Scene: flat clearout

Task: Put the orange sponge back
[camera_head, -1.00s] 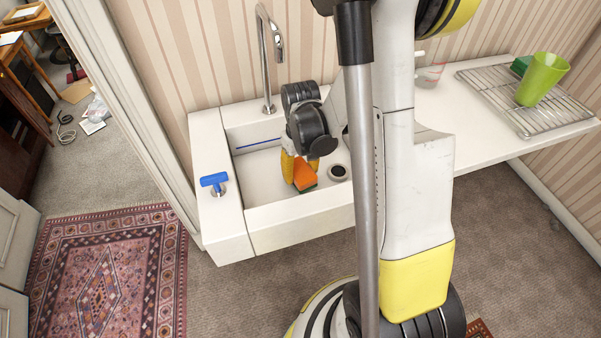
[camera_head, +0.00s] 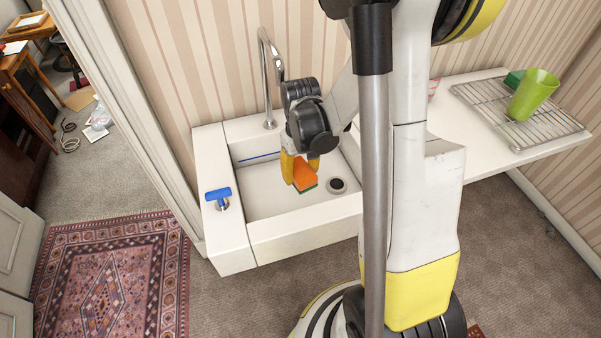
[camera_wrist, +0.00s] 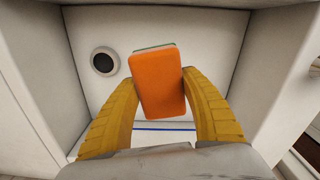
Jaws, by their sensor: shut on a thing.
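The orange sponge (camera_head: 305,177) has a green layer on its underside. My gripper (camera_head: 299,174) is shut on it, with yellow fingers at its sides, over the white sink basin (camera_head: 262,198). In the wrist view the sponge (camera_wrist: 158,84) sits slightly tilted between the two yellow fingers (camera_wrist: 160,98), with its orange face toward the camera. The basin floor shows behind it. I cannot tell exactly how high the sponge is above the basin floor.
The sink has a tall metal tap (camera_head: 268,75), a blue handle (camera_head: 218,193) on its left rim and a dark drain (camera_head: 337,185). On the counter at right, a wire rack (camera_head: 520,112) holds a green cup (camera_head: 532,94) and a green item (camera_head: 513,78).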

